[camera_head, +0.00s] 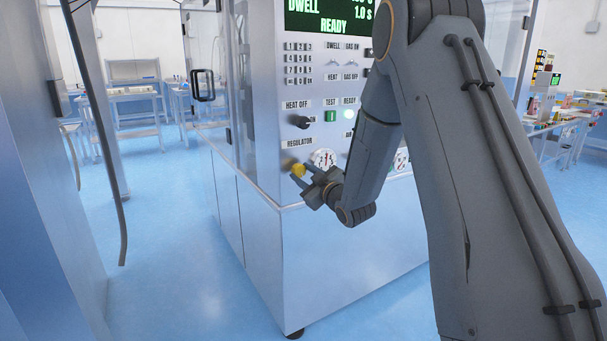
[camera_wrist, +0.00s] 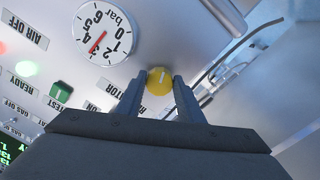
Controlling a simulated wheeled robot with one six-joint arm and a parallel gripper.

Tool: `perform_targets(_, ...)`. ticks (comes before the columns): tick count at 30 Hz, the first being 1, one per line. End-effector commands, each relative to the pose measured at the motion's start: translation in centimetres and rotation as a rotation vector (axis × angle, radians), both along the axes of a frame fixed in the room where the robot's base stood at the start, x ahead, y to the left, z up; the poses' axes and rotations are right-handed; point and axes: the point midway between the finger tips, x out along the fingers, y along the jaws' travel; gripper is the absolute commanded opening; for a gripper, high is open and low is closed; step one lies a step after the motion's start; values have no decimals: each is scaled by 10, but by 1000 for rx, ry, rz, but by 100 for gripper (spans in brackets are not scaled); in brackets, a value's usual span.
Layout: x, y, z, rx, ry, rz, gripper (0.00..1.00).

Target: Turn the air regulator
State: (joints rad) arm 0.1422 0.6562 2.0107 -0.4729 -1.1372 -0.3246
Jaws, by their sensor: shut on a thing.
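The air regulator is a yellow round knob (camera_head: 298,169) on the machine's front panel, below the REGULATOR label (camera_head: 300,143). My gripper (camera_head: 307,177) reaches it from the right in the head view, with its fingers shut on the knob. In the wrist view the knob (camera_wrist: 159,81) sits between the two fingertips of my gripper (camera_wrist: 160,92), with a pale mark on its face. A round white gauge marked bar (camera_wrist: 105,33) is beside it, its red needle between 2 and 4. The gauge (camera_head: 324,157) is partly hidden by my gripper in the head view.
The panel holds a black heat switch (camera_head: 301,122), a green TEST button (camera_head: 331,116), a lit white READY lamp (camera_head: 349,114) and a green display (camera_head: 328,16) reading READY. A dark door handle (camera_head: 203,85) is to the left. Blue floor (camera_head: 150,240) is clear there.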

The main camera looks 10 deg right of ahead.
Motion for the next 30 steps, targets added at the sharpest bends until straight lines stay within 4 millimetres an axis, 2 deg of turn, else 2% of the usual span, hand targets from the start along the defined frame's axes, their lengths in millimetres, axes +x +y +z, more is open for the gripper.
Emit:
perform_targets(18, -1, 1, 1, 493, 160, -1, 11)
perform_targets(30, 0, 1, 1, 666, 217, -2, 11)
